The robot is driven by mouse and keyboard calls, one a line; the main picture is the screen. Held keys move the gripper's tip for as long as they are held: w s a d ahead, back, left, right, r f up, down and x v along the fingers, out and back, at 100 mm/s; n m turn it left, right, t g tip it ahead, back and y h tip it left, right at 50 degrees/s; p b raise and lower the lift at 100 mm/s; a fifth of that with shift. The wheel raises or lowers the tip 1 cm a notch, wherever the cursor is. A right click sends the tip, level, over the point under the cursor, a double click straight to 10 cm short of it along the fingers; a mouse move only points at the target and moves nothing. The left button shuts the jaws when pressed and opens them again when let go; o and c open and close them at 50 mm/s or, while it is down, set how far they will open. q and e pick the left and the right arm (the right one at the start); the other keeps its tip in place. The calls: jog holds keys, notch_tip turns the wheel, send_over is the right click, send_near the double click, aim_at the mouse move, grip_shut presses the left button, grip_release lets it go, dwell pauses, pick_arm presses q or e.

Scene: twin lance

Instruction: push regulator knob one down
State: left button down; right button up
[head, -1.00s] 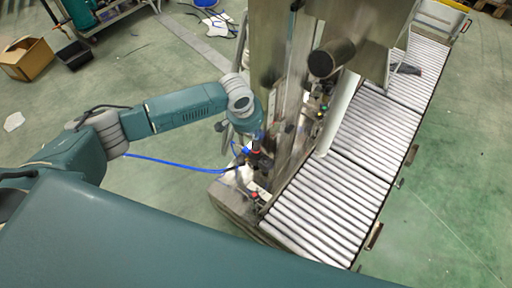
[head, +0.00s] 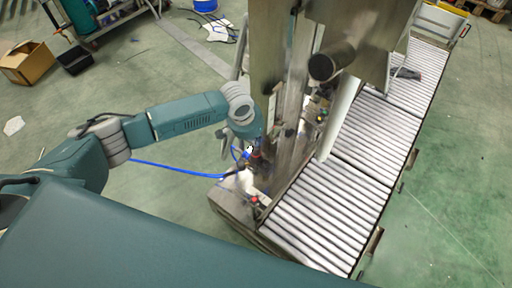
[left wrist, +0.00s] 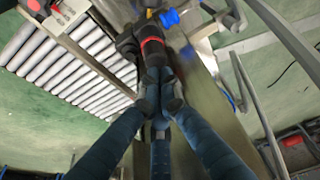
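The regulator knob (left wrist: 151,45), black with a red ring, shows at the top middle of the left wrist view. My left gripper (left wrist: 161,82) has its dark blue fingers drawn together, with the tips right at the near end of the knob. Whether they touch it I cannot tell. In the head view my left gripper (head: 251,150) is beside the metal column, small and partly hidden by the wrist; the knob cannot be made out clearly there. My right gripper is out of view.
The steel column (head: 275,90) stands just right of my left gripper. A roller conveyor (head: 335,205) runs beside it. A blue hose (head: 180,169) crosses to the fittings. A red button (head: 254,199) sits low near the column. Open floor lies left, with a cardboard box (head: 27,62).

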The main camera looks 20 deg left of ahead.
pick_arm(q)
jog(key=shift+f+b, duration=0.35)
jog(key=shift+f, duration=0.4)
dwell(0.6)
jog(key=shift+a+f, duration=0.1)
jog(key=shift+f, duration=0.25)
jog(key=shift+r+p, duration=0.75)
jog(key=shift+r, duration=0.05)
jog(key=shift+r+p, duration=0.55)
jog(key=shift+p, duration=0.1)
notch_tip(320, 180, up, 2)
jog(key=p, duration=0.2)
jog(key=shift+r+p, duration=0.15)
jog(key=shift+p, duration=0.25)
jog(key=shift+r+p, duration=0.65)
jog(key=shift+p, duration=0.1)
jog(key=shift+f, duration=0.1)
